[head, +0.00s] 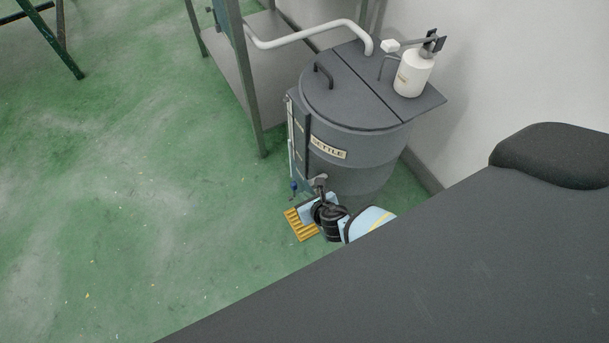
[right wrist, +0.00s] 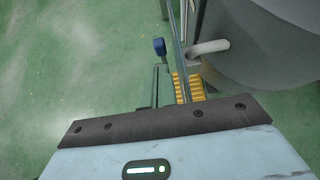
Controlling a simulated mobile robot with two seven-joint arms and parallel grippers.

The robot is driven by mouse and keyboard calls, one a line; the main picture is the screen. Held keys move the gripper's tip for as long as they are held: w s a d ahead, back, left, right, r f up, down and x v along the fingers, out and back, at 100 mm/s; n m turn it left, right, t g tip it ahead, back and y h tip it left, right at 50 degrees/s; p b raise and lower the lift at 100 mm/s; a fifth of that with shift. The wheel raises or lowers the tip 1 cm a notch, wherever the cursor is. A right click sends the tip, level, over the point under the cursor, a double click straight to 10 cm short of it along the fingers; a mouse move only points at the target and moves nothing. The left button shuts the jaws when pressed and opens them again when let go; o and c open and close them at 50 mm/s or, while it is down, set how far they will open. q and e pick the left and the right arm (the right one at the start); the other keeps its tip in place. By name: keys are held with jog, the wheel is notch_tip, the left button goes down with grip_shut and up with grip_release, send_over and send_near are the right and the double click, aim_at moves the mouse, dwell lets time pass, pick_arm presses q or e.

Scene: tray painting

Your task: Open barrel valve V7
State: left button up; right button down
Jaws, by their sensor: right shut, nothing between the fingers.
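The grey barrel (head: 365,165) with a "SETTLE" label stands on the floor. A short outlet pipe (head: 320,181) sticks out low on its front and shows as a pale bent spout in the right wrist view (right wrist: 208,47). A small blue handle (head: 293,186) hangs beside it; its blue end shows in the right wrist view (right wrist: 159,46). I cannot read a V7 tag. My right gripper (head: 301,203) is shut and empty, low by the outlet. In the right wrist view its fingers (right wrist: 161,82) lie just below the blue end; contact cannot be told. My left gripper is out of view.
A yellow grate (head: 297,226) lies on the floor below the outlet. A metal stand (head: 240,75) is left of the barrel, with a white pipe (head: 310,33) running to the lid. A white bottle (head: 412,76) sits on top. Open green floor lies left.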

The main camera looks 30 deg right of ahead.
jog(key=r+p, duration=0.2)
jog(key=s+r+p, duration=0.1)
jog(key=r, duration=0.2)
jog(key=shift+s+r+p, duration=0.2)
jog(key=shift+r+p, duration=0.05)
jog(key=shift+p, duration=0.1)
